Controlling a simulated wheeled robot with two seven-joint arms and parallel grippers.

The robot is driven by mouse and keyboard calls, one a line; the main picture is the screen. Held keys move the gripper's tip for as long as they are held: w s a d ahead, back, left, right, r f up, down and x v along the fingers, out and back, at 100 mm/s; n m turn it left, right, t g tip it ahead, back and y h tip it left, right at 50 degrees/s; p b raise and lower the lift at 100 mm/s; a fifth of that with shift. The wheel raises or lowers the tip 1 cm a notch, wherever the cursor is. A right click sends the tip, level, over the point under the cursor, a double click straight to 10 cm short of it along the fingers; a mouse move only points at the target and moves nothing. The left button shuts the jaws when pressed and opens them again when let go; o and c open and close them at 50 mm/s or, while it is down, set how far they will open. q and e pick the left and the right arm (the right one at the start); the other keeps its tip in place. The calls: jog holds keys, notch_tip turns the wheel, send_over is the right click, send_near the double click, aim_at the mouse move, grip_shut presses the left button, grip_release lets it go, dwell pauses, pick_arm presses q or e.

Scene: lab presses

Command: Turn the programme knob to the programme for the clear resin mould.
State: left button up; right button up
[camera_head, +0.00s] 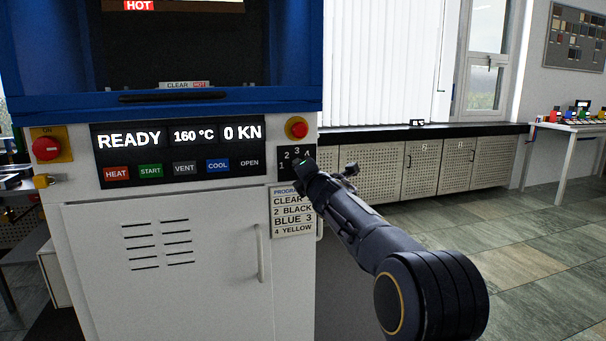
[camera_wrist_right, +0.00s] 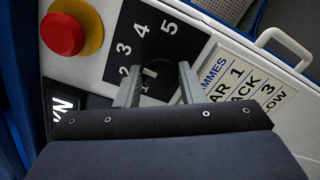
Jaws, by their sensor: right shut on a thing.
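The programme knob (camera_wrist_right: 152,72) is a dark knob with a short white mark, on a black dial plate (camera_wrist_right: 150,32) with white numerals; 2, 3, 4 and 5 show in the right wrist view. My right gripper (camera_wrist_right: 158,82) is shut on the knob, one finger on each side. I cannot tell which numeral the mark points at. In the head view my right gripper (camera_head: 311,168) hides the knob; numerals 1 to 4 show on the plate. The programme card (camera_head: 292,212) below lists clear, 2 black, blue 3, 4 yellow; the wrist view shows 1 beside clear. My left gripper is out of view.
The press display (camera_head: 180,137) reads READY, 160 °C, 0 KN. The floor at right is clear.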

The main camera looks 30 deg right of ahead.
jog(key=shift+f, duration=0.1)
dwell(0.4)
jog(key=o, duration=1)
jog(key=b+v, duration=0.4)
jog(key=v, duration=0.3)
jog(key=shift+s+a, duration=0.1)
jog(key=shift+s, duration=0.3)
